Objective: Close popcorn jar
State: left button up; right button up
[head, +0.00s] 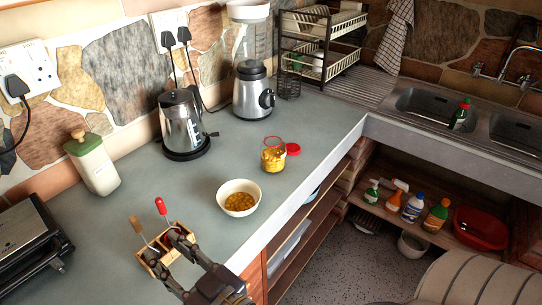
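The popcorn jar (273,160) is a small clear jar with yellow contents, upright on the grey counter. A thin red ring shows at its open-looking mouth. A red lid (292,149) lies on the counter just right of the jar. My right gripper (163,246) is at the lower left, well apart from the jar and lid. Its two dark fingers are spread, over or beside a small wooden holder (148,255); whether they touch it I cannot tell. My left gripper is not in view.
A white bowl of yellow kernels (240,208) stands between my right gripper and the jar. A kettle (184,126), a blender (253,95) and a dish rack (322,45) stand behind. The holder has two upright handled utensils. The counter's front edge is close to the jar.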

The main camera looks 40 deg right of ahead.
aim_at(273, 150)
jog(key=z, duration=1.25)
